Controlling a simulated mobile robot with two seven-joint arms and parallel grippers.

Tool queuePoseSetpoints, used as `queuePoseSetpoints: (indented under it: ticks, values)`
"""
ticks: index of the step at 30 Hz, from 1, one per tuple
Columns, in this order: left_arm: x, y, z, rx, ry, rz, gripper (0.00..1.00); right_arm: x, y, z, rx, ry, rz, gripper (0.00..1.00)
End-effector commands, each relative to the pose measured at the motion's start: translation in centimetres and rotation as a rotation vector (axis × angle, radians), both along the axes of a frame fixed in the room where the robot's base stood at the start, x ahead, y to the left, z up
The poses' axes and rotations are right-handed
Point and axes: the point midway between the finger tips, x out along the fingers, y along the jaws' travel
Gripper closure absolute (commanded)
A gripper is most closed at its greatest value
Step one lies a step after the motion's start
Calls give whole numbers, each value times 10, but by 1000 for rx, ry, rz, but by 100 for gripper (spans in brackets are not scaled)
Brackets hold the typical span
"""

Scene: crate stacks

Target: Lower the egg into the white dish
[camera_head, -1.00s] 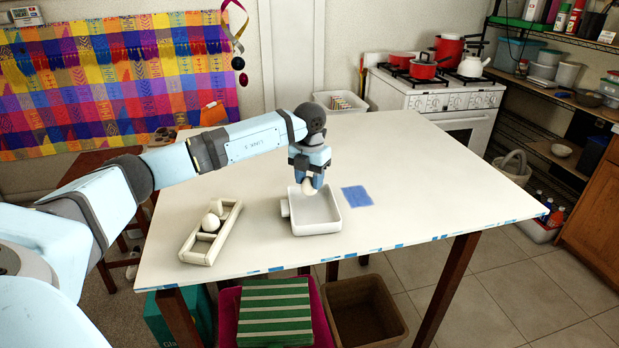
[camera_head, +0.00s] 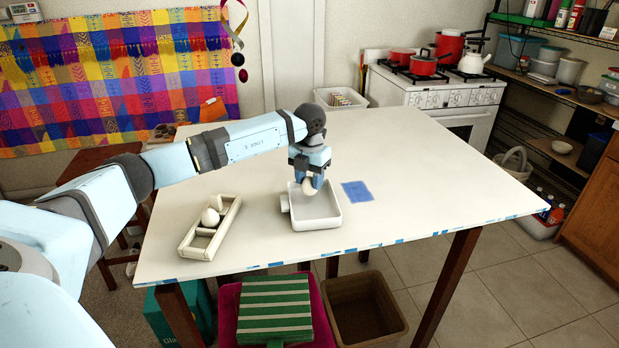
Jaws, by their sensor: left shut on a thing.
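My left gripper (camera_head: 309,184) points down over the white dish (camera_head: 318,224) and is shut on an egg (camera_head: 309,188). The egg shows below the fingertips, above or within the back part of the dish; I cannot tell whether it touches the dish floor. The dish is square with low walls and a stub handle on its left side. My right gripper is not in view.
A cream wooden tray (camera_head: 188,247) with dividers stands left of the dish and holds egg-like white objects (camera_head: 210,217). A blue square (camera_head: 357,191) lies flat right of the dish. The table (camera_head: 430,185) is clear to the right; its front edge is close to the dish.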

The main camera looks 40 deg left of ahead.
Motion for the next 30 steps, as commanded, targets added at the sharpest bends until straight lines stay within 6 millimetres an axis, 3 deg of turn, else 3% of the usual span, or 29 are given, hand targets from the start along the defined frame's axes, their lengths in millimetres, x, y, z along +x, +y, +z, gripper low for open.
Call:
queuePoseSetpoints:
  ticks: [30]
  values:
    - [0,0,-16,0,0,0,66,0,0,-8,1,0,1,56]
